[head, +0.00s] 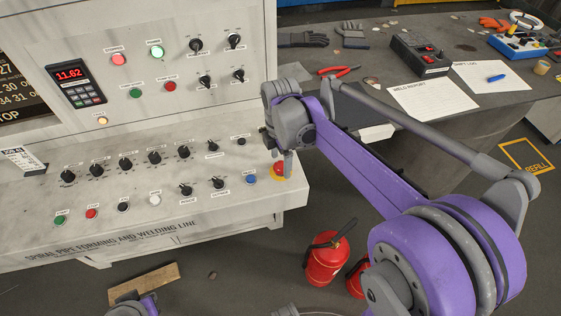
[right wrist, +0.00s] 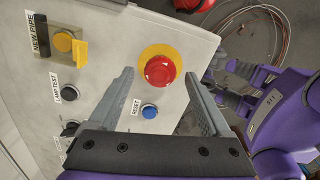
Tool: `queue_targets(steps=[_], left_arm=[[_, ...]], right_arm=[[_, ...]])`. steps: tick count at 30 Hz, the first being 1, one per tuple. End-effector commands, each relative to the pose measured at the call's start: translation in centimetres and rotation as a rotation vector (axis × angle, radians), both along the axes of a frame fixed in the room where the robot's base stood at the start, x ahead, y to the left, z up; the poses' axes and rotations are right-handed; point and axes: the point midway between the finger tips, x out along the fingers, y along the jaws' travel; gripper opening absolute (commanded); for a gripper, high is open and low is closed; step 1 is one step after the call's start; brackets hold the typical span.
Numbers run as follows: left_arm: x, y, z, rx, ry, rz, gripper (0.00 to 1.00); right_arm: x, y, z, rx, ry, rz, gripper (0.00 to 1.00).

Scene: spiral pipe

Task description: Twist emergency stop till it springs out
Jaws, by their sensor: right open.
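The emergency stop is a red mushroom button (head: 278,169) on a yellow ring at the right end of the sloped control panel. In the right wrist view the red button (right wrist: 160,70) sits between my right gripper's fingers, with gaps on both sides. My right gripper (head: 279,158) is open above the button and partly covers it in the head view. Its two grey fingers also show in the right wrist view (right wrist: 160,75). I cannot tell the button's height. A grey and purple part of my left arm shows at the bottom left of the head view; its jaws are not clear.
A blue reset button (head: 251,179) is close beside the stop. Several knobs and buttons cover the panel (head: 130,205). A yellow part (right wrist: 66,43) shows by the "new pipe" label. Red fire extinguishers (head: 326,260) stand on the floor. A workbench (head: 370,88) with papers and tools is behind.

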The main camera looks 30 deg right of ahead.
Motion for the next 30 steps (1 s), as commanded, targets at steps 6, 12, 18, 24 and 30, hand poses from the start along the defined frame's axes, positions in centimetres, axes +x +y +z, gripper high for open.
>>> queue_targets(steps=[6, 12, 18, 24, 30], left_arm=[[-0.01, 0.0, -0.06, 0.0, 0.0, 0.0, 0.0], [-0.01, 0.0, -0.06, 0.0, 0.0, 0.0, 0.0], [-0.01, 0.0, -0.06, 0.0, 0.0, 0.0, 0.0], [-0.01, 0.0, -0.06, 0.0, 0.0, 0.0, 0.0], [-0.01, 0.0, -0.05, 0.0, 0.0, 0.0, 0.0]], right_arm=[[-0.02, 0.01, -0.73, 0.0, 0.0, 0.0, 0.82], [-0.02, 0.01, -0.71, 0.0, 0.0, 0.0, 0.77], [-0.02, 0.01, -0.7, 0.0, 0.0, -0.001, 0.41], [-0.02, 0.0, -0.69, 0.0, 0.0, -0.001, 0.05], [-0.02, 0.0, -0.69, 0.0, -0.001, -0.007, 0.0]])
